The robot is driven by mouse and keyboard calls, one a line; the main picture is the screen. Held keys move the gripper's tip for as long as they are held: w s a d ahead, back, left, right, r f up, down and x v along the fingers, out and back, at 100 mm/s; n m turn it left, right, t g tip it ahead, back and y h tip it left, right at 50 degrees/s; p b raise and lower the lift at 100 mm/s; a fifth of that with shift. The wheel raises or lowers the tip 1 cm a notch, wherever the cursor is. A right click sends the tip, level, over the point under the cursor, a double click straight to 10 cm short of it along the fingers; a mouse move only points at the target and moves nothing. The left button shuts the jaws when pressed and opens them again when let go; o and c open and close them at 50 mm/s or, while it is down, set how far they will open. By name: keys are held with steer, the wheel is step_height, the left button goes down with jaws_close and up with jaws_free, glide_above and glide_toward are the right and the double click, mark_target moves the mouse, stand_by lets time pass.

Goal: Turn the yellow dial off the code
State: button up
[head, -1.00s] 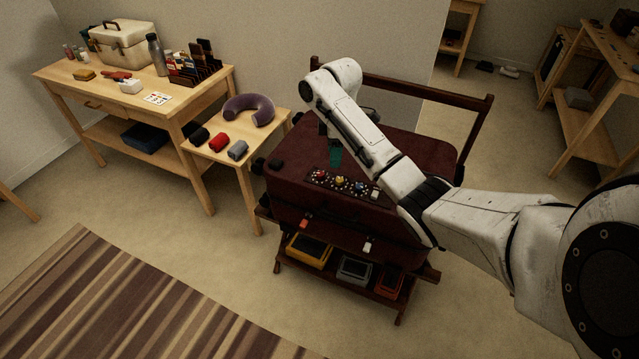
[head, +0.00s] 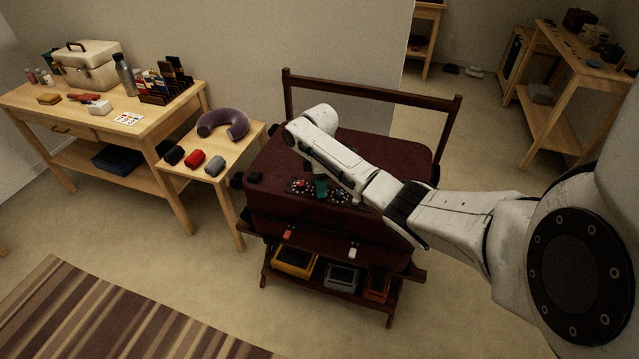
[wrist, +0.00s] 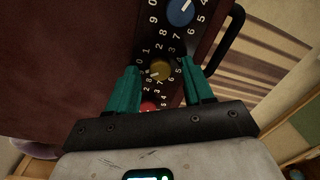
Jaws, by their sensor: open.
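The yellow dial (wrist: 160,70) sits on a dark number panel between the two teal fingers of my gripper (wrist: 162,88) in the wrist view. The fingers are open, one on each side of the dial, with a visible space to it. A blue dial (wrist: 181,12) is above it and a red dial (wrist: 149,107) is below, partly hidden by my gripper. In the head view my gripper (head: 321,187) is over the panel on the maroon suitcase (head: 275,165), and hides the yellow dial there.
The suitcase lies on a dark wooden rack (head: 372,87) with a tall back rail. A side table (head: 232,165) with a purple neck pillow (head: 222,124) and rolled items stands to its left. A black handle (wrist: 231,35) is beside the panel in the wrist view.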

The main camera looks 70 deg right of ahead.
steer(key=shift+c, duration=0.4)
jaws_close()
stand_by(0.4)
steer(key=m+p, duration=0.2)
steer(key=m, duration=0.1)
steer(key=shift+a, duration=0.1)
steer(key=m+p, duration=0.2)
steer(key=m, duration=0.2)
steer(key=m+p, duration=0.1)
steer(key=m, duration=0.3)
steer(key=shift+m+p, duration=0.4)
steer(key=shift+m, duration=1.1)
